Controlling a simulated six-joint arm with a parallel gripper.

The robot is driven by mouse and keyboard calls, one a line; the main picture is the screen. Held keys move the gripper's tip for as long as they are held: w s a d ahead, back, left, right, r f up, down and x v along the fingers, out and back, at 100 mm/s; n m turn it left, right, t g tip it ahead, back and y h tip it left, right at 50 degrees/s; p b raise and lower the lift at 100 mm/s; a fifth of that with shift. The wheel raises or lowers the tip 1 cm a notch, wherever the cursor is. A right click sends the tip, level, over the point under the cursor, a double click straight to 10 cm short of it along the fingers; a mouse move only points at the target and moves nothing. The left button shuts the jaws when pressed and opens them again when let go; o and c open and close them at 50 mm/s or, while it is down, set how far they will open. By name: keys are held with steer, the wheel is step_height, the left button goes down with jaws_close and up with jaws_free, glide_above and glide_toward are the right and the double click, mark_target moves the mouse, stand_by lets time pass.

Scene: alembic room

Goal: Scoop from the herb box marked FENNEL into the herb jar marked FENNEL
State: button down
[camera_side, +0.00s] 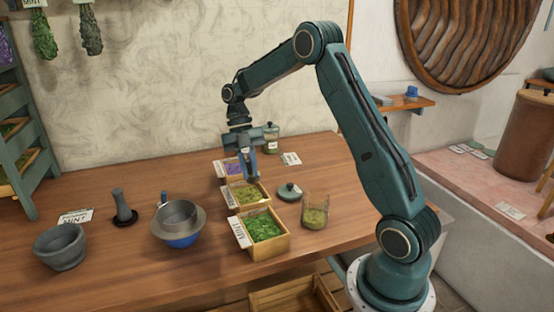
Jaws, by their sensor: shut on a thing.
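The middle box's label is too small to read, so I cannot confirm FENNEL. An open glass jar (315,213) with yellow-green herb in its lower part stands to the right of the boxes; no marking is readable on it. A dark round lid (290,191) lies on the table behind that jar.
The front box (270,251) marked MINT holds bright green herb. A box of purple herb (231,169) sits behind. A lidded jar (271,138) stands farther back. A bowl with a sieve (180,226), a mortar (62,247) and a pestle (123,207) are left. The wooden table (330,165) is clear at back right.

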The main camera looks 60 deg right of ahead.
steer(key=s+d+r+n+t+h, duration=0.1)
steer(key=s+d+r+n+h, duration=0.1)
steer(key=s+n, duration=0.6)
steer(key=s+d+r+n+t+h, duration=0.2)
steer(key=s+n+h, duration=0.3)
steer(key=s+n, duration=0.4)
steer(key=r+n, duration=0.1)
steer(key=n, duration=0.6)
steer(key=shift+s+r+n+t+h, duration=0.15)
steer(key=shift+r+n+t+h, duration=0.15)
steer(key=shift+r+n, duration=0.1)
stand_by(0.7)
steer(key=shift+d+f, duration=0.1)
steer(key=shift+f, duration=0.15)
